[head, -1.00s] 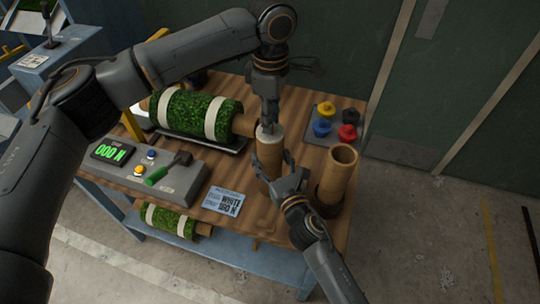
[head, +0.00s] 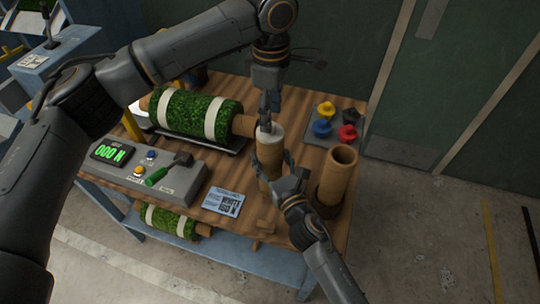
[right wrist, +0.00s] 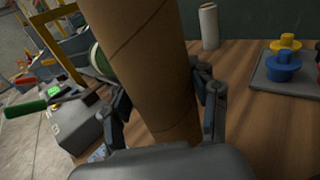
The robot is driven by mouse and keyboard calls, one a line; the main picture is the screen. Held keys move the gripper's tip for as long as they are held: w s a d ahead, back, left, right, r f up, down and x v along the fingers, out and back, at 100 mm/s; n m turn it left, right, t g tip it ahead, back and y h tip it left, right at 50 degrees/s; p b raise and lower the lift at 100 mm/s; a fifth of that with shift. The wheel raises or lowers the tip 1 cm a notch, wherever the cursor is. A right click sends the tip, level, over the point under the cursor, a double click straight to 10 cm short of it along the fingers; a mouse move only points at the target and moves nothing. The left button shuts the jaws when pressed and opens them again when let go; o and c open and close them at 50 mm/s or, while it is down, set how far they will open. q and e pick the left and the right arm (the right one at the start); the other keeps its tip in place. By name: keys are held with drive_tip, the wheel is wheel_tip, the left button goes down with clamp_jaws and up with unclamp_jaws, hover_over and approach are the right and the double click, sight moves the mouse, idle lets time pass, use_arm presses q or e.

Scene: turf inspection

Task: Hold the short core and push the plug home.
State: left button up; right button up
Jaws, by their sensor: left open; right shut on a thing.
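The short core (head: 267,172) is a brown cardboard tube with a pale upper end, standing near the middle of the bench. My right gripper (head: 271,168) is shut around it from the front. In the right wrist view the brown tube (right wrist: 148,60) stands between the fingers and runs out of the top of the picture. My left gripper (head: 265,124) is open, pointing down right at the pale upper end. It hides part of that end, and I cannot tell whether a plug sits in it. Blue (head: 322,127), yellow (head: 326,109), red (head: 347,132) and black plugs sit on a grey tray.
A taller brown tube (head: 338,180) stands in a dark holder at the right. A turf roll (head: 190,112) lies at the back left. A blue card (head: 224,203) lies in front.

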use_arm(q)
wheel_tip(320, 180, up, 10)
idle(0.3)
use_arm(e)
drive_tip(key=o, duration=1.4)
drive_tip(key=v, duration=1.2)
